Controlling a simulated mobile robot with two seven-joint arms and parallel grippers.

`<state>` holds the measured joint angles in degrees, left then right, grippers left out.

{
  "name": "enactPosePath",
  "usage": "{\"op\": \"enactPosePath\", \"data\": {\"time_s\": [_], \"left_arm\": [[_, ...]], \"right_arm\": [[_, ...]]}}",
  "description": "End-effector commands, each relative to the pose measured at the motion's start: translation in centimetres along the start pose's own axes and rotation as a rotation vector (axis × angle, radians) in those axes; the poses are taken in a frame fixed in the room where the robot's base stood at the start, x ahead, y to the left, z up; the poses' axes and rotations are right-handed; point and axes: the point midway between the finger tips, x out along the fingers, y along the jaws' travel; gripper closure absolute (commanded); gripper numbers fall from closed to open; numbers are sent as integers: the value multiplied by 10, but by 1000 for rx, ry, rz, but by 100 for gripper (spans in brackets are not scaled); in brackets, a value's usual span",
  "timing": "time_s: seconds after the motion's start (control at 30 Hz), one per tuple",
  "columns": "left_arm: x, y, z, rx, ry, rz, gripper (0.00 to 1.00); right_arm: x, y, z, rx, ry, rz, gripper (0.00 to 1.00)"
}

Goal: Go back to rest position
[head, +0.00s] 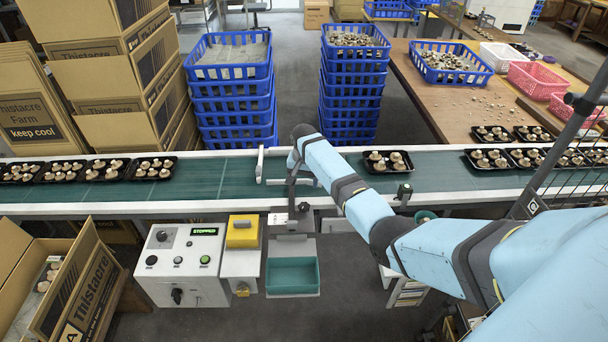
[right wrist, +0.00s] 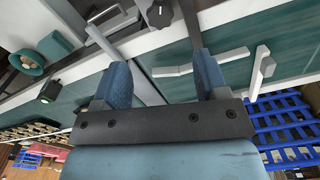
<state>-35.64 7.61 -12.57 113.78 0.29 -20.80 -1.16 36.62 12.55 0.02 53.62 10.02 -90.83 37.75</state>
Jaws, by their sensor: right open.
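My right arm reaches in from the right of the head view, its end over the green conveyor (head: 220,178). My right gripper (head: 291,183) is partly hidden by its own wrist there. In the right wrist view its two blue fingers (right wrist: 161,75) stand apart with nothing held between them. The white stop bar (head: 260,165) across the belt is just left of the gripper; a pale bar also shows close to the fingers in the wrist view (right wrist: 258,72). I cannot tell whether the gripper touches it. My left gripper is not in view.
Black mushroom trays (head: 153,169) stand on the belt at left, more (head: 387,170) at right. A control box (head: 183,265) reads "STOPPED". A teal bin (head: 292,275) is in front of the belt. Blue crate stacks (head: 233,105) stand behind; an open carton (head: 75,290) is front left.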

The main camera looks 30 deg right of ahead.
Motion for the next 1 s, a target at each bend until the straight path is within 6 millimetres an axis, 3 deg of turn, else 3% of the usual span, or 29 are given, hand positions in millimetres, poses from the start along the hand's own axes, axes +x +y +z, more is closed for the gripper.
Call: {"op": "enactPosePath", "data": {"time_s": [0.23, 0.8, 0.93, 1.0], "left_arm": [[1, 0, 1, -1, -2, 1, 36], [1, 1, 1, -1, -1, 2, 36], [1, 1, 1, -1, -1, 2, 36], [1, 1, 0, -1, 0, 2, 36]], "right_arm": [[-20, 0, 0, 0, 0, 0, 33], [-20, 0, 2, -4, 1, 1, 33], [-6, 7, 20, -54, 18, 6, 33], [5, 15, 41, -112, 40, 10, 33]]}}
